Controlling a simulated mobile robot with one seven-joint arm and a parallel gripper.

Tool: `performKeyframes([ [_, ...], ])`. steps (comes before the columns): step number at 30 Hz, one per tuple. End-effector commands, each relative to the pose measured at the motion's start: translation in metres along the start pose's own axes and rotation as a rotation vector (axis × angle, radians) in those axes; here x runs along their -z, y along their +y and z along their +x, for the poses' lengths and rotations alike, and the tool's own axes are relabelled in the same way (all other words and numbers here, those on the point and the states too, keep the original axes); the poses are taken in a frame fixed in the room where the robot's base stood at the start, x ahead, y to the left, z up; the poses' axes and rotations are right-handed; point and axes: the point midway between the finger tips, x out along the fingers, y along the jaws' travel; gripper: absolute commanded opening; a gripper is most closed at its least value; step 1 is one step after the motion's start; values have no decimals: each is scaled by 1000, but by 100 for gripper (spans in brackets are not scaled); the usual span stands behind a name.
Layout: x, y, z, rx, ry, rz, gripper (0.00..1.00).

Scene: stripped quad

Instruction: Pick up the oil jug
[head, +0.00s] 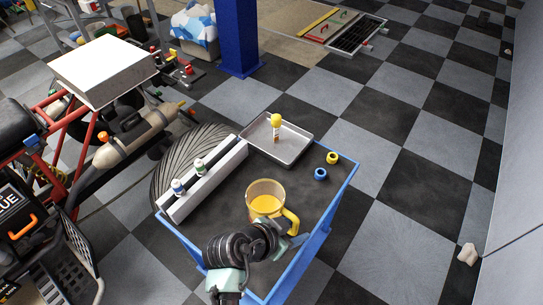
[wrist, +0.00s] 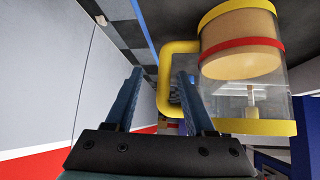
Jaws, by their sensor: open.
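The oil jug (head: 265,198) is a clear container with yellow-orange contents and a yellow handle (head: 292,222) on its right side. It stands upright on the dark top of the blue cart. In the wrist view the jug (wrist: 240,85) fills the right side, with yellow bands, a red band and the yellow handle (wrist: 163,85) facing left. My gripper (wrist: 160,72) is open, and the handle's outer bar shows between its two fingers. The right finger overlaps the handle's loop. I cannot tell whether either finger touches it. In the head view my gripper (head: 297,240) is beside the handle.
On the cart (head: 325,215) are a metal tray (head: 290,148) holding a yellow-capped bottle (head: 276,126), a light rail (head: 205,180) with two small bottles, and yellow and blue rings (head: 321,173). A tyre (head: 180,160) stands left. Checkered floor to the right is mostly clear.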

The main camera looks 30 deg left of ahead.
Motion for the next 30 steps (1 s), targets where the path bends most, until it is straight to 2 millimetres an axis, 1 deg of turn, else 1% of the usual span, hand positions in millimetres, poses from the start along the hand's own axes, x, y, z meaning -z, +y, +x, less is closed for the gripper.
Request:
performKeyframes([
  [5,-3,-2,15,0,-1,1,54],
  [9,-8,-6,34,0,-1,1,54],
  [13,-7,-5,48,-1,0,2,54],
  [16,-7,-5,52,1,0,2,54],
  [22,-7,-5,53,1,0,1,54],
  [23,-7,-5,53,1,0,1,53],
  [24,-7,-5,53,1,0,1,45],
  [26,-7,-5,53,1,0,1,35],
  [30,-7,-5,53,1,0,1,9],
])
